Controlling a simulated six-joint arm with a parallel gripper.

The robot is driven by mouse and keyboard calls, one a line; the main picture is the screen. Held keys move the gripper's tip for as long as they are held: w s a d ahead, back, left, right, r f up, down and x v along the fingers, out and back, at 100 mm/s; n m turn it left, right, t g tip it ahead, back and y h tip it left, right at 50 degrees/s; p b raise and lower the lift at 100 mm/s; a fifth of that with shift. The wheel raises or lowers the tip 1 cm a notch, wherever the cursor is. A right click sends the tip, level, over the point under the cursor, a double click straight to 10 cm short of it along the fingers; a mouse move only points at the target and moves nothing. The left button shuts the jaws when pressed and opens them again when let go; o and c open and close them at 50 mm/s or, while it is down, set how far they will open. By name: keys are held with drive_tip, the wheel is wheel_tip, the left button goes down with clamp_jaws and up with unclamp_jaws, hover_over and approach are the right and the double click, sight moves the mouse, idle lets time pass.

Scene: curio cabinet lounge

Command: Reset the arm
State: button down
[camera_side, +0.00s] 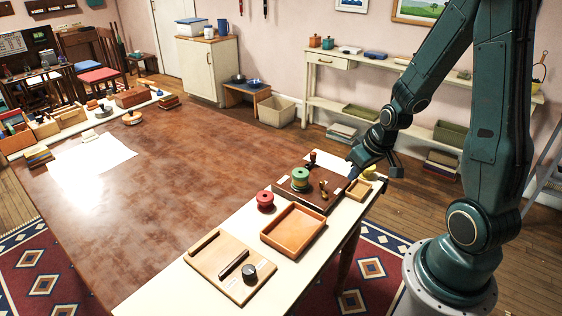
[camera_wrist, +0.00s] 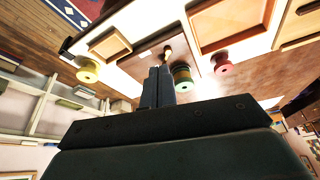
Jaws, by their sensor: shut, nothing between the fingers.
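My gripper (camera_side: 354,172) is at the far right end of the table, by the back edge of a dark brown board (camera_side: 312,203). In the wrist view, its two fingers (camera_wrist: 157,84) are together with nothing between them. A green spool (camera_side: 300,178) stands on the board, apart from the fingers; it also shows in the wrist view (camera_wrist: 183,78). A red spool (camera_side: 265,200) stands on the table left of the board. A yellow spool (camera_side: 369,172) is partly hidden beside my gripper; the wrist view shows it clearly (camera_wrist: 88,71).
An orange-brown tray (camera_side: 270,239) and a wooden board (camera_side: 213,279) with a black knob (camera_side: 249,273) lie nearer the camera. A small wooden tray (camera_side: 357,196) sits by the right edge. The brown tabletop (camera_side: 190,185) is largely clear. A shelf (camera_side: 410,125) stands behind my arm.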

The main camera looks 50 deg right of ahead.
idle(0.4)
drive_tip(key=a+r+n, duration=0.2)
drive_tip(key=a+r, duration=0.6)
drive_tip(key=r, duration=0.4)
drive_tip(key=s+a+r+n+t+y, duration=0.1)
drive_tip(key=s+a+r, duration=0.6)
drive_tip(key=s, duration=0.3)
drive_tip(key=shift+a+r, duration=0.25)
drive_tip(key=shift+r, duration=0.55)
